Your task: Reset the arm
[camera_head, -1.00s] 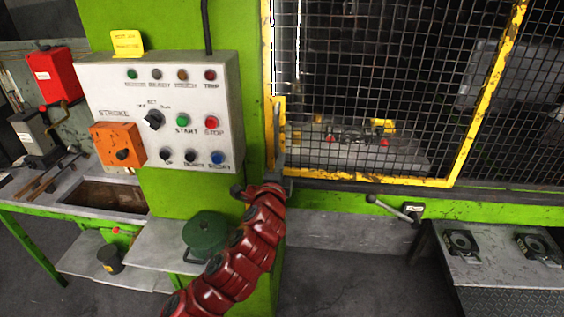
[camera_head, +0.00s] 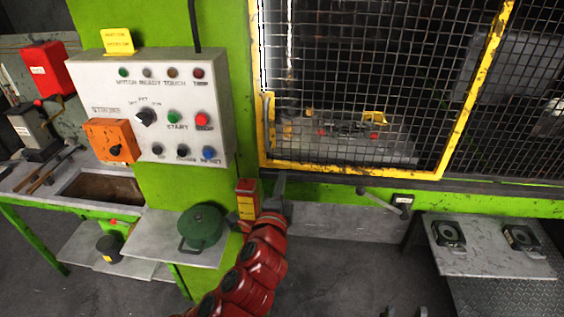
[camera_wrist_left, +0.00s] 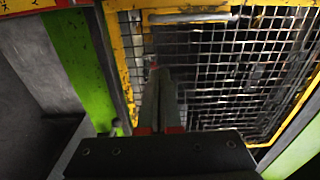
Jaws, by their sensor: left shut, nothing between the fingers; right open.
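My left arm is red and comes up from the bottom of the head view. My left gripper (camera_head: 281,184) is shut and empty, in front of the lower left corner of the yellow-framed mesh guard (camera_head: 352,169). In the left wrist view the closed fingers (camera_wrist_left: 161,95) point towards the mesh. I cannot tell whether they touch it. The tips of my right gripper (camera_head: 404,312) show at the bottom edge of the head view, apart and with nothing seen between them.
A white control panel (camera_head: 100,88) with buttons and an orange switch box (camera_head: 108,141) is on the green column. A red and yellow box (camera_head: 247,198) is just beside my left gripper. A green lidded pot (camera_head: 201,226) stands on a shelf. A lever (camera_head: 381,200) juts out below the guard.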

